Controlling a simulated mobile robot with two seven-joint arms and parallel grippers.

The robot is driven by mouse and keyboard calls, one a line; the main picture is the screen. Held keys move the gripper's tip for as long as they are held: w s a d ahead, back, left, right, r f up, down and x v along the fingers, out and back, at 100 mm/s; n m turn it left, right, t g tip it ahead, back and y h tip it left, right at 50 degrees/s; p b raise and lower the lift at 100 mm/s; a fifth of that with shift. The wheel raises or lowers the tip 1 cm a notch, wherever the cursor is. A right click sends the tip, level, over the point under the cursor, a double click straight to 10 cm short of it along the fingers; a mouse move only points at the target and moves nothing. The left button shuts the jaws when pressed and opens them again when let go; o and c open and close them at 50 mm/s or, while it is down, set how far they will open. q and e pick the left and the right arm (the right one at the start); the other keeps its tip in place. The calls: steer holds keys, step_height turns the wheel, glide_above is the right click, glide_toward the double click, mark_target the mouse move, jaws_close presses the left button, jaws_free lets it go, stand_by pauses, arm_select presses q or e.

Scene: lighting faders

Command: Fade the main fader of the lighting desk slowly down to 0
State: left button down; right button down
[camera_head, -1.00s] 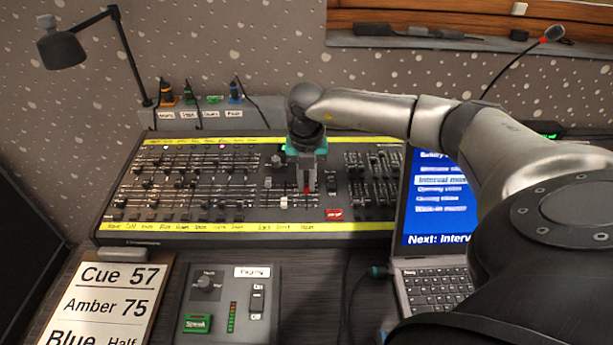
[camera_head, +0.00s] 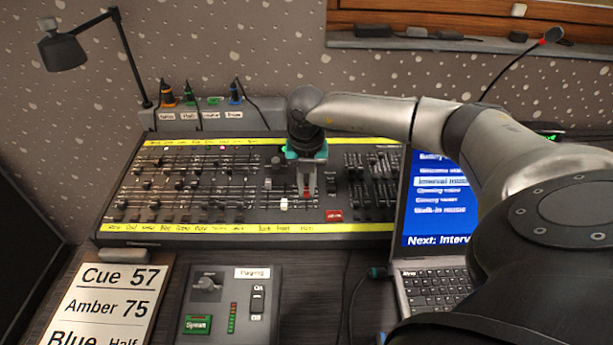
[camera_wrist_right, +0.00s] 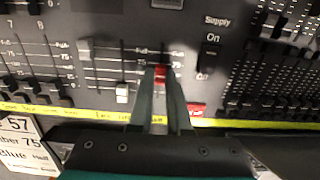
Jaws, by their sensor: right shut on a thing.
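The lighting desk (camera_head: 121,226) lies across the table, with rows of faders on its sloping dark panel. My right gripper (camera_head: 306,192) reaches down onto it from above. Its fingers are shut on the red cap of the main fader (camera_wrist_right: 160,73), which sits between the fingertips in the right wrist view. The cap stands in the right-hand slot of a small group of faders, beside a scale. A white fader cap (camera_wrist_right: 122,92) is to its left, lower in its slot. The fingers hide the lower part of the main fader's slot. My left gripper is not in view.
A laptop (camera_head: 432,285) stands right of the desk, close under my right arm. A paging box (camera_head: 262,328) and a cue board (camera_head: 105,300) lie in front. A lamp (camera_head: 62,50) stands at the back left. A red button (camera_head: 334,215) is right of the gripper.

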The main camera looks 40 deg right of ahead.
mark_target(307, 207)
steer(key=shift+s+a+f+p, duration=0.2)
steer(key=shift+s+a+p, duration=0.85)
steer(key=shift+s, duration=0.25)
stand_by(4.3)
steer(key=c, duration=1.1)
jaws_free()
steer(key=shift+c, duration=0.2)
step_height(307, 207, up, 6)
steer(key=p, duration=0.5)
steer(key=shift+r, duration=0.1)
